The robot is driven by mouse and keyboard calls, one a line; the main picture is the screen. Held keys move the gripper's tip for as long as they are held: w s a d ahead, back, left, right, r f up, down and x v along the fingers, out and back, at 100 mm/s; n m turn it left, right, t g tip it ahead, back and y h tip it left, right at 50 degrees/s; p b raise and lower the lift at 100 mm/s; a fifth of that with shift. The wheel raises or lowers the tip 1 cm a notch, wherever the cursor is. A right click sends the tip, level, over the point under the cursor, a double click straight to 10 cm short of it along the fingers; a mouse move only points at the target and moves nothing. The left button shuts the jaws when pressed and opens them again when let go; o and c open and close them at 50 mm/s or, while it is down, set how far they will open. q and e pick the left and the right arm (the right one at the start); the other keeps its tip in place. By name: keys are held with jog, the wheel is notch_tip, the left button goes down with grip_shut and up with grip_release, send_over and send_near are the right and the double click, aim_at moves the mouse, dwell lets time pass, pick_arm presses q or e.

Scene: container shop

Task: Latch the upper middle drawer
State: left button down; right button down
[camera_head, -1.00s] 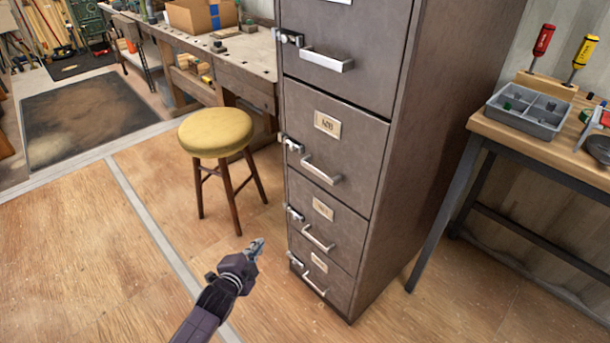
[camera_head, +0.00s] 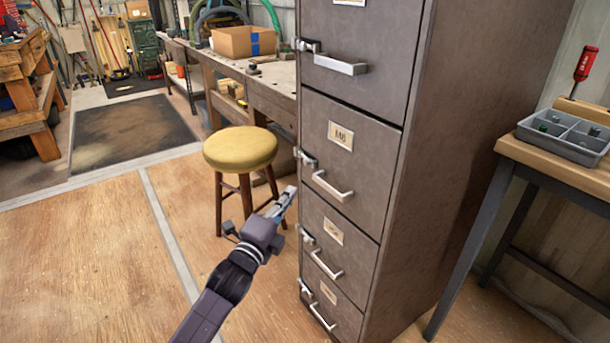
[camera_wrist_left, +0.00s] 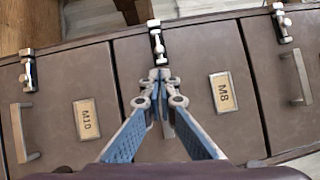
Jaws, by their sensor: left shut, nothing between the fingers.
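The upper middle drawer (camera_head: 368,152), labelled M8, is in a tall brown metal cabinet and looks shut. In the left wrist view its face (camera_wrist_left: 190,70) lies sideways behind the fingers. Its small metal latch (camera_head: 307,159) is on the left edge, left of the bar handle (camera_head: 332,188). The latch also shows in the wrist view (camera_wrist_left: 157,42), just beyond the fingertips; I cannot tell its locking state. My left gripper (camera_head: 287,200) is shut and empty, left of the cabinet front and below this latch in the head view. The fingers (camera_wrist_left: 160,82) partly hide the handle. My right gripper is not in view.
Similar latches are on the top drawer (camera_head: 309,45) and the M10 drawer (camera_head: 305,234). A yellow stool (camera_head: 240,149) stands just left of the cabinet, behind my left gripper. A side table (camera_head: 560,170) is at right. Floor at left is clear.

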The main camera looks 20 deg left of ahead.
pick_arm(q)
jog(key=w, duration=0.1)
jog(key=b, duration=0.1)
send_near(305, 164)
jog(key=w+d, duration=0.1)
jog(key=d, duration=0.1)
jog(key=shift+w+d+r+b, duration=0.1)
jog(key=shift+w+r+b, duration=0.15)
jog(key=shift+w, duration=1.05)
jog(key=shift+w+d+r+b, duration=0.1)
jog(key=shift+w+b, duration=0.1)
jog(key=shift+w, duration=1.1)
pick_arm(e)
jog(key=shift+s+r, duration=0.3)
pick_arm(q)
jog(key=shift+a, duration=0.1)
jog(key=shift+w+a, duration=0.65)
jog(key=shift+a, duration=0.1)
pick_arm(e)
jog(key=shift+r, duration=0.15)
pick_arm(q)
jog(key=shift+s, duration=0.1)
